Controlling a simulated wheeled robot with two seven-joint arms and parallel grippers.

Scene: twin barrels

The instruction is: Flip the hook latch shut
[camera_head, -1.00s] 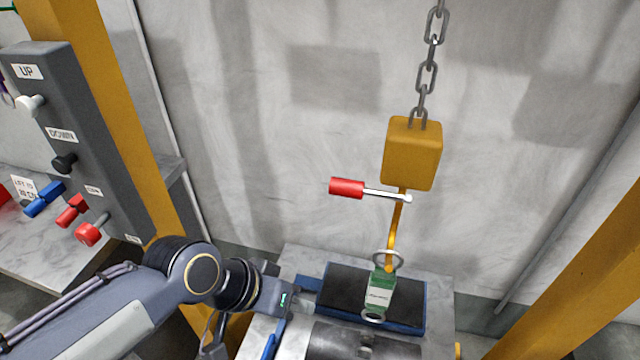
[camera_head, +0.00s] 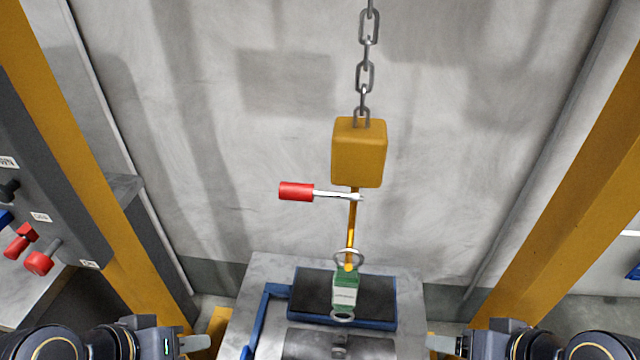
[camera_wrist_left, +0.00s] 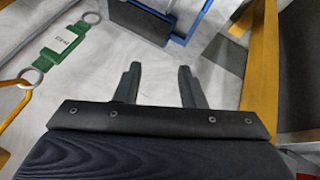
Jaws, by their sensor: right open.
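The hook latch is a red handle (camera_head: 296,191) on a thin pale rod that sticks out to the left, nearly level, below the orange hook block (camera_head: 359,153). The orange hook (camera_head: 351,225) hangs under the block, and a ring of the green labelled sling (camera_head: 345,290) is at its lower end. My left gripper (camera_head: 197,343) is low at the left, well below the latch; its fingers are apart and empty in the left wrist view (camera_wrist_left: 158,68). My right gripper (camera_head: 440,343) is low at the right, open and away from the latch.
A chain (camera_head: 365,75) holds the block. Below is a dark pad in a blue frame (camera_head: 391,322) and a grey cylinder (camera_head: 320,345). Orange posts (camera_head: 575,195) stand at both sides. A grey control box (camera_head: 45,180) is at the left. Space around the latch is clear.

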